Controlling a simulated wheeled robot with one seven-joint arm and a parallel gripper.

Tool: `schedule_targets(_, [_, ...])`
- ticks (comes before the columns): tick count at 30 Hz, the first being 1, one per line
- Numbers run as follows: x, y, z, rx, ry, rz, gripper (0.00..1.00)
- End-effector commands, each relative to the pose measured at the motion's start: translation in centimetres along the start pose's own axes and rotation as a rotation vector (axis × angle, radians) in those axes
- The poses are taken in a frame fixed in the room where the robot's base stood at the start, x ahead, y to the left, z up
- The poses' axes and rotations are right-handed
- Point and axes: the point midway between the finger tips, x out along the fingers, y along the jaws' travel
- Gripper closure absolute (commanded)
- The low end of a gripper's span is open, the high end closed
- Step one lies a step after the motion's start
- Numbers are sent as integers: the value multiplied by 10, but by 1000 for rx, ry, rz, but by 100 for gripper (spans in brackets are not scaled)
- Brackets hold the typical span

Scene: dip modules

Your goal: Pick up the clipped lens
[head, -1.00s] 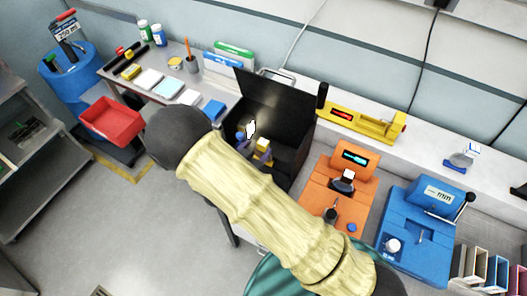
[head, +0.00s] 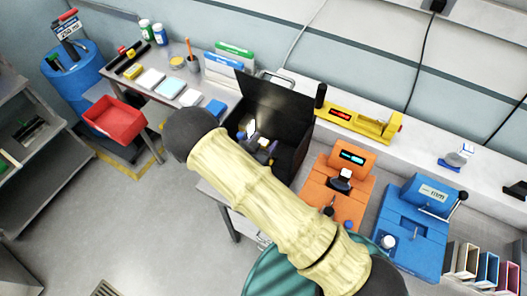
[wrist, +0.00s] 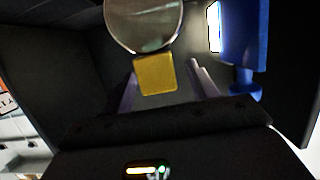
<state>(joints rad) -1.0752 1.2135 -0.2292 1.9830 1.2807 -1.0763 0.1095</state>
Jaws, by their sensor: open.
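The clipped lens is a clear round disc (wrist: 143,24) with a yellow block-like clip (wrist: 156,75) at its lower edge in the wrist view. My gripper (wrist: 163,82) is open. Its two greyish-purple fingers show left and right of the yellow clip, with gaps visible on both sides. I cannot tell how deep the clip sits between them. My own arm hides part of the box in the head view.
The black box (head: 277,102) has its lid raised and dark walls close around my gripper. A blue fixture (wrist: 243,38) with a bright white panel (wrist: 214,27) stands close on the right in the wrist view. An orange station (head: 336,190) stands right of the box.

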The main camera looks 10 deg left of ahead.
Motion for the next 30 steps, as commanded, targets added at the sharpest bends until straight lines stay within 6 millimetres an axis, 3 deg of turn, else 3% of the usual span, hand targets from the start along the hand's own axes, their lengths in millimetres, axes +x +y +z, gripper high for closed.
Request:
schedule_targets(11, [0,0,0,0,0,0,42])
schedule_targets(12, [0,0,0,0,0,0,44])
schedule_targets(21, [0,0,0,0,0,1,100])
schedule_targets(30, [-1,0,-2,1,0,1,100])
